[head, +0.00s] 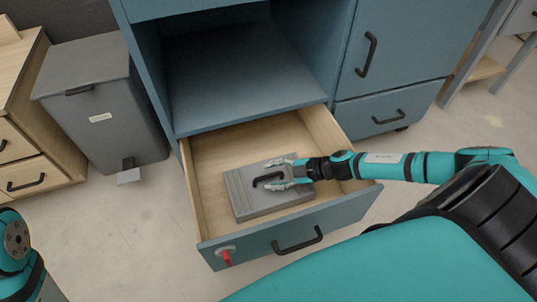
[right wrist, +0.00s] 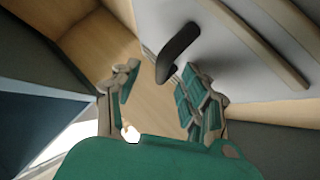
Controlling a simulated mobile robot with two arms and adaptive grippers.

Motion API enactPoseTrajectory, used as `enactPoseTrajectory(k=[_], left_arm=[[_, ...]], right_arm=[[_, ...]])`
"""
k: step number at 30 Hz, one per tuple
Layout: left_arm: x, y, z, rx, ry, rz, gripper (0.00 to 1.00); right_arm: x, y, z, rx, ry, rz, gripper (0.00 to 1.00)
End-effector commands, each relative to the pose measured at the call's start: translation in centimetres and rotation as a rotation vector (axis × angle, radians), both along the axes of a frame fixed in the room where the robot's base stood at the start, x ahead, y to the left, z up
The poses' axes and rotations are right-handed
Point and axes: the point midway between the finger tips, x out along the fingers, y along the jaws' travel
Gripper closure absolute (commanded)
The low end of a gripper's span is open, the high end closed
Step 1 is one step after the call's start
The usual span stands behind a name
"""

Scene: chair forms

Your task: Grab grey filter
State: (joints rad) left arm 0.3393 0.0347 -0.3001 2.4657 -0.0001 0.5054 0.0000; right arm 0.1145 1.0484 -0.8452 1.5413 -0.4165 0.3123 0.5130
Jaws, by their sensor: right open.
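The grey filter (head: 243,190) is a flat grey box with ridges and a black handle on top. It lies inside the open wooden drawer (head: 207,163). My right gripper (head: 276,174) is over the filter, open, with its fingers on either side of the black handle. In the right wrist view the open fingers (right wrist: 155,95) show near the dark handle (right wrist: 178,52), with the grey filter (right wrist: 235,50) at the upper right. I cannot tell whether the fingers touch the handle. At the left edge part of my left arm shows, but its gripper is not in view.
The blue cabinet (head: 180,128) has an open shelf above the drawer and a closed door (head: 415,45) at right. A grey bin (head: 105,110) and a wooden drawer unit (head: 30,150) stand at left.

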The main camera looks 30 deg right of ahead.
Motion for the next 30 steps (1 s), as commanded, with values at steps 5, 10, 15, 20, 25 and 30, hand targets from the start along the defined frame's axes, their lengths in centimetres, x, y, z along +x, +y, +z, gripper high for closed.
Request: enactPoseTrajectory(k=[5,10,15,20,25,30], left_arm=[[0.01,0.0,0.01,0.0,0.0,0.0,0.19],[0.01,-0.01,-0.01,0.0,0.001,0.0,0.19],[0.02,-0.01,-0.02,0.0,0.001,-0.001,0.19],[0.02,-0.02,-0.02,0.0,0.001,-0.001,0.19],[0.03,-0.02,-0.01,0.0,0.001,-0.001,0.19],[0.01,-0.01,0.12,0.0,0.0,-0.001,0.19]], right_arm=[[-0.02,-0.03,0.04,0.0,0.0,0.0,0.71],[-0.03,-0.03,0.04,0.0,0.0,0.0,0.93],[-0.01,-0.04,0.05,0.0,0.0,0.0,1.0],[-0.01,-0.04,0.06,0.0,0.0,0.0,1.0],[0.09,-0.02,0.2,0.001,-0.003,0.0,1.0],[0.08,-0.02,0.37,0.001,-0.003,0.0,1.0]])
